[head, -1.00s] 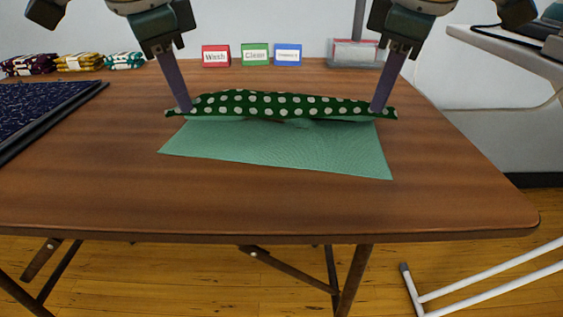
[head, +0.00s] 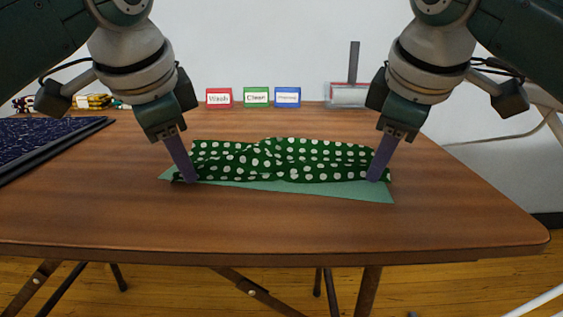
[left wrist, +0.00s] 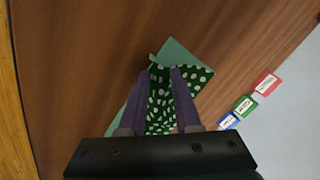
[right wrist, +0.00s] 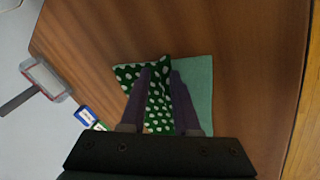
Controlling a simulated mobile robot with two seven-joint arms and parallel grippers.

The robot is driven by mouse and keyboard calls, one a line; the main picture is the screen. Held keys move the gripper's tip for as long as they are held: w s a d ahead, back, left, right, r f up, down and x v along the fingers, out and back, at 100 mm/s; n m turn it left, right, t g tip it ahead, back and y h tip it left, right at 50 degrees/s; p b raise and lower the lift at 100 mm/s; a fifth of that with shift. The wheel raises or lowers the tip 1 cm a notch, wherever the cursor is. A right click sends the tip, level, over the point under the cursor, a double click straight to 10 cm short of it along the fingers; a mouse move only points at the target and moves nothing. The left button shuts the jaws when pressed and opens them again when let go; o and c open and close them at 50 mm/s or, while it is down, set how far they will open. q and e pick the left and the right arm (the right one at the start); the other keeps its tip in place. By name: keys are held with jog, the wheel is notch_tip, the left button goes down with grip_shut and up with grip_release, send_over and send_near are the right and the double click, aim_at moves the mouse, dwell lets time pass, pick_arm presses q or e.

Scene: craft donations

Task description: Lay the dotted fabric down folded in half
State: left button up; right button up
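The dotted fabric (head: 282,162) lies on the table as a wide sheet, dark green with white dots on the upper layer and plain teal underneath. The dotted layer is folded forward, with ripples, over the teal lower layer, and a strip of teal shows along the front edge. The fabric also shows between the fingers in the left wrist view (left wrist: 157,105) and right wrist view (right wrist: 160,100).
A dark blue speckled board (head: 45,143) lies at the left. The front table is clear.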

pick_arm(q)
jog(key=shift+o, duration=1.4)
pick_arm(e)
jog(key=shift+o, duration=1.4)
pick_arm(q)
jog(key=shift+o, duration=0.2)
jog(key=shift+r, duration=0.15)
pick_arm(e)
jog(key=shift+o, duration=0.2)
jog(key=shift+r, duration=0.1)
pick_arm(q)
jog(key=s+v, duration=0.1)
jog(key=v, duration=0.9)
pick_arm(e)
jog(key=s+v, duration=0.1)
jog(key=v, duration=0.9)
pick_arm(q)
jog(key=shift+s, duration=0.15)
pick_arm(e)
jog(key=shift+s, duration=0.15)
